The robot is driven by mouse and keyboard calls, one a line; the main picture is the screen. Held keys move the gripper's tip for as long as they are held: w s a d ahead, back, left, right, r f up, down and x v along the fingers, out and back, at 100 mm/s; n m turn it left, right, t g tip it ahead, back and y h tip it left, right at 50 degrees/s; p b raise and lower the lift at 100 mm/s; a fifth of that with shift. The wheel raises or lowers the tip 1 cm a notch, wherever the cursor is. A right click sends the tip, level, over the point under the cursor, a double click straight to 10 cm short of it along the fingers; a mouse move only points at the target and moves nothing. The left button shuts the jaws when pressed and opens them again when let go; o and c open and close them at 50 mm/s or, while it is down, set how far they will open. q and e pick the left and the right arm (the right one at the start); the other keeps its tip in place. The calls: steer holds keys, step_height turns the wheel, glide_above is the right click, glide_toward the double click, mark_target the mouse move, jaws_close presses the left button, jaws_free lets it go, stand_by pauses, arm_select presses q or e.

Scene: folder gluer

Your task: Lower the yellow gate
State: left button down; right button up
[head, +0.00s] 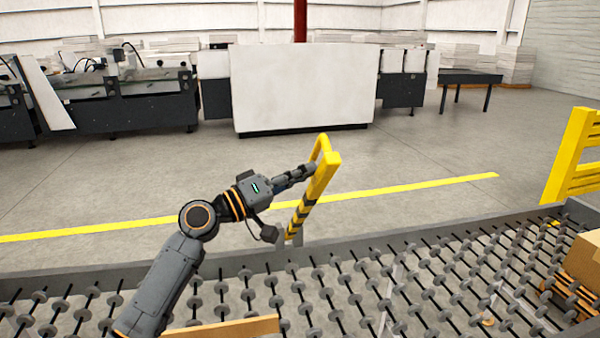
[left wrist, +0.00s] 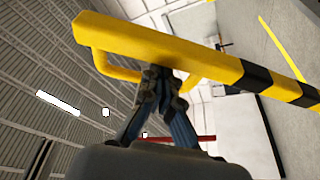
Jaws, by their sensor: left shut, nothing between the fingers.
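The yellow gate (head: 322,178) is a bar with black stripes and a curved yellow handle at its upper end. It stands raised and tilted at the far edge of the roller conveyor (head: 200,268). My left gripper (head: 310,170) is at the upper part of the gate, close to the handle, with its fingers shut and nothing between them. In the left wrist view the bar (left wrist: 150,45) crosses above the closed fingertips (left wrist: 160,80), with the handle loop behind them. Whether the fingertips touch the bar is hard to tell. My right gripper does not show.
A cardboard box (head: 584,258) sits on the conveyor at the right, and another box edge (head: 225,328) shows at the bottom. A yellow post (head: 572,160) stands at the right. Open floor lies beyond the conveyor, before a white-panelled machine (head: 305,90).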

arm_select(q)
steer(key=s+d+f+b, duration=0.2)
steer(key=s+f+b, duration=0.4)
steer(key=f, duration=0.3)
steer(key=s+d+f+m+b, duration=0.1)
steer(key=s+d+f+b, duration=0.1)
steer(key=s+f+b, duration=0.4)
step_height(320, 180, down, 5)
steer(key=shift+s+d+r+m+h, duration=0.2)
steer(key=shift+s+d+m+h, duration=0.15)
steer(key=shift+s, duration=0.8)
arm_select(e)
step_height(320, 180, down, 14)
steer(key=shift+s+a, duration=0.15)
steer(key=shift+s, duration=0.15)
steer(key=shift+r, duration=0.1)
